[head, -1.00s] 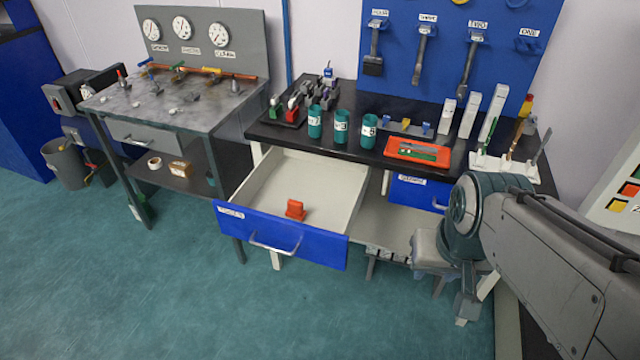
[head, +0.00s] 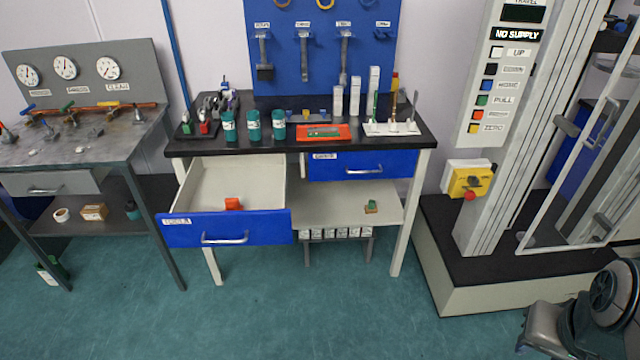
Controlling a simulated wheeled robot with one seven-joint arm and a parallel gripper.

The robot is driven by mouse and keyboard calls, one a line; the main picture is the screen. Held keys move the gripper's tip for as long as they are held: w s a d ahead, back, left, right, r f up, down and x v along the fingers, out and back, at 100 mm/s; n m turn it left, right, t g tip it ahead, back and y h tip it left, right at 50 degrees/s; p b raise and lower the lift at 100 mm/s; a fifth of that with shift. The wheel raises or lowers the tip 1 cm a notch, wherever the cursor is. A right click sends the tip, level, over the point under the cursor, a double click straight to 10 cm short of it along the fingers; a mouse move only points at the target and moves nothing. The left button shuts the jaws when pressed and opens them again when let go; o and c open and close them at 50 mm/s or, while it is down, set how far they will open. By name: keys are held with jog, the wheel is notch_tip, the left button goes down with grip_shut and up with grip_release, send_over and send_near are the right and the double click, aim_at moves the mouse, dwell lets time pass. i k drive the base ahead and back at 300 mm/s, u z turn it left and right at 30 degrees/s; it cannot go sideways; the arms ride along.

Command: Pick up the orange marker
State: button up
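A small orange-red blocky object (head: 232,203) sits inside the open blue-fronted drawer (head: 178,229), near its front; it is the loose orange thing I see, and I cannot tell for sure that it is the marker. The drawer is pulled out under the left of the black bench and looks otherwise empty. A part of my arm shows at the lower right corner, far from the drawer. My gripper is not visible in this view.
The black-topped bench (head: 290,148) carries teal cups (head: 253,125), an orange tray (head: 323,132) and a white stand (head: 392,128). A closed blue drawer (head: 335,168) is at right. A testing machine (head: 480,200) stands right. The floor in front is clear.

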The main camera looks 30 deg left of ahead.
aim_at(231, 204)
jog(key=z, duration=0.05)
jog(key=i, duration=0.5)
jog(key=u, duration=0.75)
jog(key=i, duration=1.5)
jog(key=u, duration=1.75)
jog(key=i, duration=0.85)
jog(key=u, duration=1.05)
